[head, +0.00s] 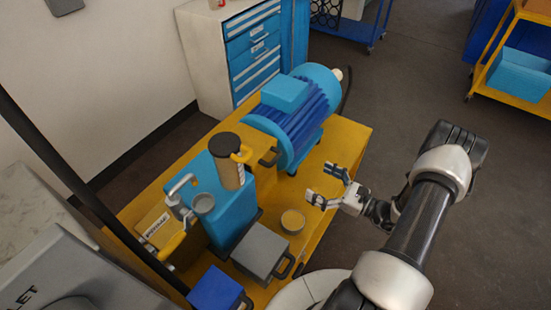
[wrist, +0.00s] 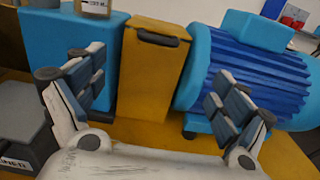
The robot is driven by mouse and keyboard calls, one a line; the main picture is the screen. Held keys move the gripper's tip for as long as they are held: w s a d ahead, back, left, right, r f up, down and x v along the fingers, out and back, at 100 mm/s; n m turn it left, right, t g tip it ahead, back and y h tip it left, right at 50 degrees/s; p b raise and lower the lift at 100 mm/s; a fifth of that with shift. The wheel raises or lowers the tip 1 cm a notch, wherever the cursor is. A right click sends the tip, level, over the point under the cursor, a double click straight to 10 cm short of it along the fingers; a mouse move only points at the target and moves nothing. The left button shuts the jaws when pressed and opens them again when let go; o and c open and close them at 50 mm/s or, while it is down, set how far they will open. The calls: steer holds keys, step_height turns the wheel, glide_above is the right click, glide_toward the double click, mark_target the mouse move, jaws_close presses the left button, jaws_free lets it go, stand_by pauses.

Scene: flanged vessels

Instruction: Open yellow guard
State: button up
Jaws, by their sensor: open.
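The yellow guard (wrist: 150,78) is a box-shaped cover with a dark handle (wrist: 159,37) along its upper front edge. In the wrist view it stands between a blue block and the blue motor and looks closed. In the head view its dark handle (head: 269,157) shows left of the motor's foot. My gripper (head: 325,185) is open and empty, to the right of the guard and apart from it. In the wrist view my gripper (wrist: 155,95) has its fingers spread, with the guard seen between them.
The blue motor (wrist: 255,75) stands right of the guard, and the blue block (wrist: 50,50) left of it. A grey box (head: 262,250) and a round tin (head: 292,221) stand at the front of the yellow bench (head: 345,140). Drawers (head: 250,50) stand behind.

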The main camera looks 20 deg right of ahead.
mark_target(277, 160)
steer(key=b+x, duration=0.2)
steer(key=x, duration=1.4)
steer(key=shift+w+a, duration=0.1)
steer(key=shift+a, duration=0.1)
steer(key=shift+c, duration=0.2)
steer(key=c, duration=1.4)
steer(key=shift+r, duration=0.15)
steer(key=shift+c, duration=0.4)
